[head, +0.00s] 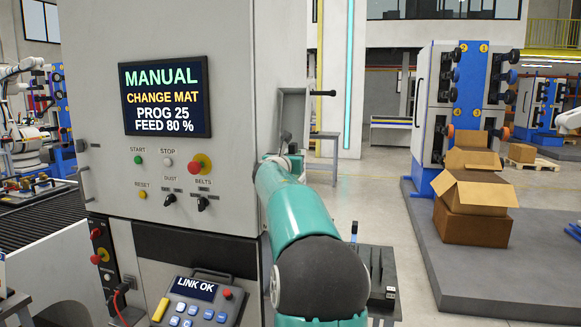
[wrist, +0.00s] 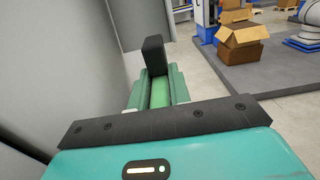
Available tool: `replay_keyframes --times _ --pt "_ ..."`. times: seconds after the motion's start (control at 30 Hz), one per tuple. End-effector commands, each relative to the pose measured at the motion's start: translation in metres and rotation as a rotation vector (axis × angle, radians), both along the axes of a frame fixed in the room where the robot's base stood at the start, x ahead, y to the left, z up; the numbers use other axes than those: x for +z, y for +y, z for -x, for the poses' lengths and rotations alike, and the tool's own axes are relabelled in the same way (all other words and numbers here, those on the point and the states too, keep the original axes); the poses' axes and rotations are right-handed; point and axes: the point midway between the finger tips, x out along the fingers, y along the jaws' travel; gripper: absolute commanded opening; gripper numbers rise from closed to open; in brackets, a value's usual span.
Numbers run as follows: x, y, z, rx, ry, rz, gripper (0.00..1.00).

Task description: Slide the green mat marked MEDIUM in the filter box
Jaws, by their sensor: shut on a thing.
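My gripper (wrist: 156,72) shows in the wrist view, beyond its dark crossbar. Its jaws are shut, with a dark upright block at their far end and a bright green strip (wrist: 161,92) between the teal parts. I take this strip for the green mat, but I can read no MEDIUM mark. In the head view my teal arm reaches forward along the right side of the grey machine; the gripper itself is not clear there. A grey open-fronted housing (head: 292,112) on the machine's side may be the filter box; its inside is hidden.
The machine's screen (head: 165,98) reads MANUAL, CHANGE MAT. A grey panel (wrist: 70,65) stands close on the left in the wrist view. Cardboard boxes (head: 474,192) sit by a blue rack (head: 470,85) at right. A dark stand (head: 378,275) is right of my arm. Open floor lies beyond.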

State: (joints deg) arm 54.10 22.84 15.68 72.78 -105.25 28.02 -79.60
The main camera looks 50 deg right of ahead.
Motion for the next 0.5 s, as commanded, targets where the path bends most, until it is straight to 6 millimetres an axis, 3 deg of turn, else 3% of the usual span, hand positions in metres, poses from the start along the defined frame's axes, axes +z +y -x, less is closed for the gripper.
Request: replay_keyframes --times 0.13,0.5 --pt "-0.022 0.000 0.000 0.000 0.003 -0.001 0.00" --pt "-0.026 0.000 0.000 0.001 0.001 -0.001 0.00"
